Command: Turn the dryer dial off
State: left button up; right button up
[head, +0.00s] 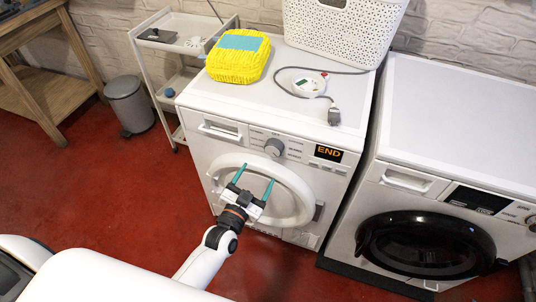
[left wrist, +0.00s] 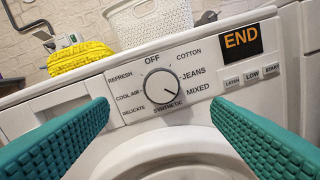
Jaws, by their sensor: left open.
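The dryer dial (head: 274,147) is a round grey knob on the front panel of the left white machine, the dryer (head: 200,95). OFF (left wrist: 152,59) is printed above the dial. My left gripper (head: 256,174) is open and empty in front of the dryer door, its teal fingertips below the dial in the head view. In the left wrist view the gripper (left wrist: 161,104) has one finger on each side of the dial, apart from it. My right gripper is not in view.
An orange END display (head: 328,153) is right of the dial. A yellow bundle (head: 238,60), a power strip (head: 308,85) and a white basket (head: 340,32) sit on the dryer. A second machine (head: 460,120) stands at right. A bin (head: 128,103) and cart stand left.

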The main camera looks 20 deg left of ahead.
aim_at(272, 151)
pick_arm(q)
jog(key=w, duration=0.6)
jog(key=w+d, duration=0.1)
jog(key=w, duration=0.2)
jog(key=shift+w+f, duration=0.1)
jog(key=shift+w, duration=0.1)
jog(key=shift+w+d, duration=0.1)
jog(key=shift+w, duration=0.45)
jog(key=c, duration=1)
jog(key=shift+n, duration=0.3)
